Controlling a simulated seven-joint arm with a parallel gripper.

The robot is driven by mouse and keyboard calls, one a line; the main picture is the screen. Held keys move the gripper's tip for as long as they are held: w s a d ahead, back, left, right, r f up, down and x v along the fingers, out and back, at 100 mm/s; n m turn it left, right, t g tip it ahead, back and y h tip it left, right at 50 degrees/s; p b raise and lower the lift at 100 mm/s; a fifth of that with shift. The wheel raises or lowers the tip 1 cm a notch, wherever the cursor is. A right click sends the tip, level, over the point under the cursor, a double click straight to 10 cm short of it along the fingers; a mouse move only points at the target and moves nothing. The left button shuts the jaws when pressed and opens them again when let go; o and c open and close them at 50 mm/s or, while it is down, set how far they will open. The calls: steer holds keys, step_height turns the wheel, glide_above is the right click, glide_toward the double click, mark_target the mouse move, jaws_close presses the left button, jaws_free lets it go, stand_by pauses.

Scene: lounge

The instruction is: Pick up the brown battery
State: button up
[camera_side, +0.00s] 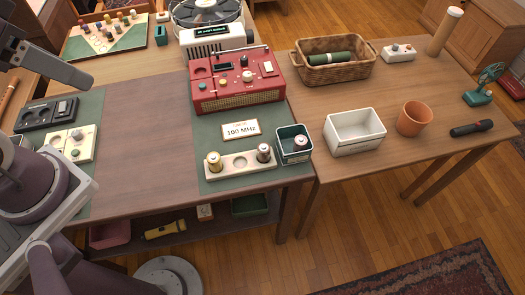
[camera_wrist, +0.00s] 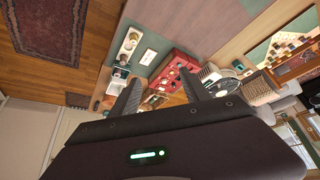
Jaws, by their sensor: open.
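A pale holder (camera_side: 238,165) with round wells stands at the front of the table's green mat. A yellowish battery (camera_side: 214,162) stands in its left well and a brownish, pale-banded battery (camera_side: 263,153) in its right well; the middle well is empty. I cannot tell which of these two is the brown one. My gripper (camera_wrist: 160,82) is open and empty, high above the table and away from the batteries. The holder also shows small in the wrist view (camera_wrist: 130,41).
A "100 MHz" card (camera_side: 241,130) and a red radio (camera_side: 236,80) stand behind the holder. On the right table are a white bin (camera_side: 354,132), a terracotta pot (camera_side: 414,118) and a wicker basket (camera_side: 335,60).

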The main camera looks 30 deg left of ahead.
stand_by(0.3)
steer(key=n+g, duration=0.6)
steer(key=n, duration=1)
glide_above(263, 147)
step_height(263, 147, down, 28)
steer(key=shift+s+a+r, duration=0.1)
steer(key=shift+s+r, duration=0.05)
steer(key=shift+r, duration=0.1)
step_height(263, 147, down, 7)
steer(key=shift+f, duration=0.1)
jaws_close()
